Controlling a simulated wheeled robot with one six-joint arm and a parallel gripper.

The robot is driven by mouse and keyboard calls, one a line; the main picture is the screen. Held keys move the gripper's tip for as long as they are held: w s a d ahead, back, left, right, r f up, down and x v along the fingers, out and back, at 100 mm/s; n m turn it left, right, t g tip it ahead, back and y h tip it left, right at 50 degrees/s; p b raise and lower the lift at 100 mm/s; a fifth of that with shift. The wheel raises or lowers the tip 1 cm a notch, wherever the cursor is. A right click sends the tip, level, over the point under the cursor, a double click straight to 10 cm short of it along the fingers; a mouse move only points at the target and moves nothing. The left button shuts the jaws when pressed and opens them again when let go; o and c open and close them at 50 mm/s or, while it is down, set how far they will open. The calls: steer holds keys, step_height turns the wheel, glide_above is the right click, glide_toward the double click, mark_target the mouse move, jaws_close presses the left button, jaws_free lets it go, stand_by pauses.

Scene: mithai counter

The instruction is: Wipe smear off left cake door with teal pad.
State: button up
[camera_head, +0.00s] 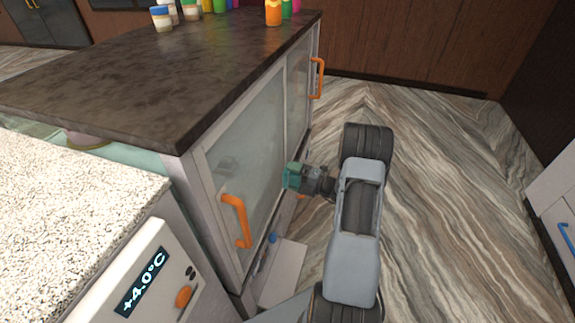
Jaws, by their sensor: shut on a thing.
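The left cake door (247,135) is a pale-framed glass panel under the dark counter, with an orange handle (237,220) at its near side. The door looks shut. My gripper (303,180) is shut on the teal pad (292,175), and its fingers hide part of the pad. The pad is at the door's far lower part, close to the glass; I cannot tell whether it touches. A faint greyish patch (227,165) shows on the glass above the handle, left of the pad; I cannot tell whether it is the smear or a reflection.
A second glass door with an orange handle (318,78) lies farther along. The dark countertop (160,75) holds several colored bottles and jars at its back. A speckled counter (60,200) with a temperature display (140,283) stands near left. The striped floor (450,180) is clear at right.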

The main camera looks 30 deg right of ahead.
mark_target(267, 167)
steer(key=shift+w+d, duration=0.25)
steer(key=shift+w, duration=0.1)
steer(key=shift+w+a+f, duration=0.1)
steer(key=shift+w, duration=0.2)
steer(key=shift+s+a+b+x, duration=0.15)
steer(key=shift+b+x, duration=0.15)
steer(key=shift+x, duration=0.95)
steer(key=shift+s+a+b+x, duration=0.1)
steer(key=shift+b+x, duration=0.2)
steer(key=shift+x, duration=1)
steer(key=shift+x, duration=0.8)
